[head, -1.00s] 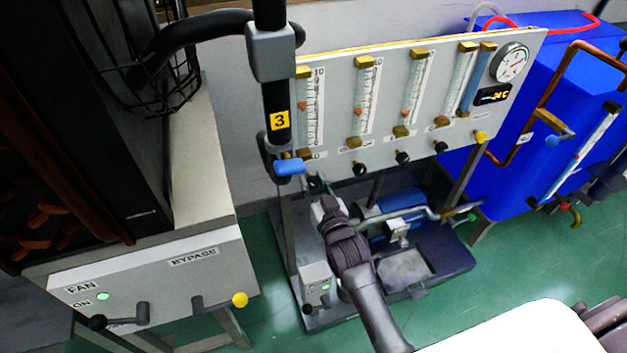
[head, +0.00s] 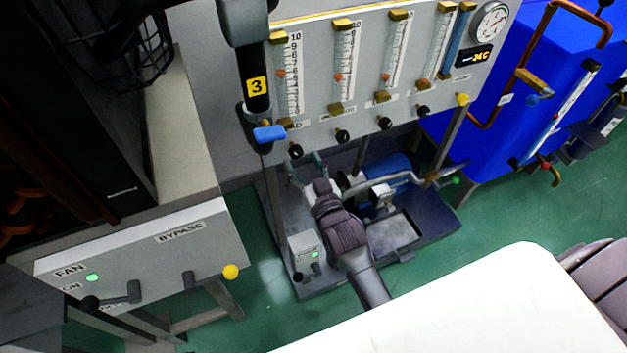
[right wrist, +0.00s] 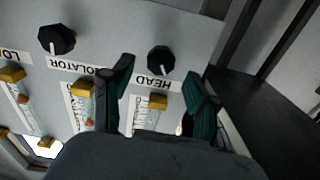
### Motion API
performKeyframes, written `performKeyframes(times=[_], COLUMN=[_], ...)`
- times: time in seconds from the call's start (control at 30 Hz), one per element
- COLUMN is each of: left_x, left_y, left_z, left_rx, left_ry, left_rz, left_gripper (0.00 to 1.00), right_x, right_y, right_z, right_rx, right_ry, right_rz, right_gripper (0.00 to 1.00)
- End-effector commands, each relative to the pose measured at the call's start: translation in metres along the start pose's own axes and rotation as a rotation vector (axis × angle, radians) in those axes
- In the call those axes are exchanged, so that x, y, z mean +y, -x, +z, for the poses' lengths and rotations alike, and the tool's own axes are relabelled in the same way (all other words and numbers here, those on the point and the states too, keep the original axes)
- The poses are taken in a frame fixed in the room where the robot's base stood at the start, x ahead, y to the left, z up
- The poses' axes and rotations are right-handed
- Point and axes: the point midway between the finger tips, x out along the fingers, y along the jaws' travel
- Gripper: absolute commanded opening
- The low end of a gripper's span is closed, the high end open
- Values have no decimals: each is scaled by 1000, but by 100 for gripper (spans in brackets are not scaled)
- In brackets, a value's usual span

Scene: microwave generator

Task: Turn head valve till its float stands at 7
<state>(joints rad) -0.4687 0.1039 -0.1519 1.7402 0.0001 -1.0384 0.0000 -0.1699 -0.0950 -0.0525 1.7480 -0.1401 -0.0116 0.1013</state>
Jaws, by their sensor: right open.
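The head valve is a black knob (right wrist: 160,60) beside the upside-down HEAD label (right wrist: 156,83) in the right wrist view. In the head view it is the leftmost knob (head: 295,151) on the grey panel (head: 318,124). Its tube (head: 294,95) above holds a small red float (head: 281,74), around the middle to upper part of the 10-topped scale; the exact reading is too small to tell. My right gripper (head: 306,165) is open just below and in front of this knob. In the right wrist view the open fingers (right wrist: 160,80) frame the knob, which is beyond their tips, apparently not gripped. My left gripper is not in view.
Similar knobs, such as the second one (head: 343,136), sit to the right. A black pipe marked 3 (head: 256,88) with a blue handle (head: 270,133) stands close on the left. A FAN/BYPASS box (head: 150,255) is at lower left, a blue tank (head: 545,70) at right.

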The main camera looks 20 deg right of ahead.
Motion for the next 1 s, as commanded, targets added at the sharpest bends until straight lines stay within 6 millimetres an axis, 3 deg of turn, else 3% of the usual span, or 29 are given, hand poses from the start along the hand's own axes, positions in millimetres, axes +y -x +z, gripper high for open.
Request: performKeyframes(times=[0.2,0.4,1.0], left_x=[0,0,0], left_y=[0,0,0], left_z=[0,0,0], left_rx=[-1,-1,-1], left_ry=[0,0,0], left_rz=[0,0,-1], left_gripper=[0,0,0], right_x=[0,0,0], right_y=[48,73,78], right_z=[1,0,0], right_rx=[-3,-1,0], right_ry=[1,1,1], right_rz=[0,0,0], right_gripper=[59,59,59])
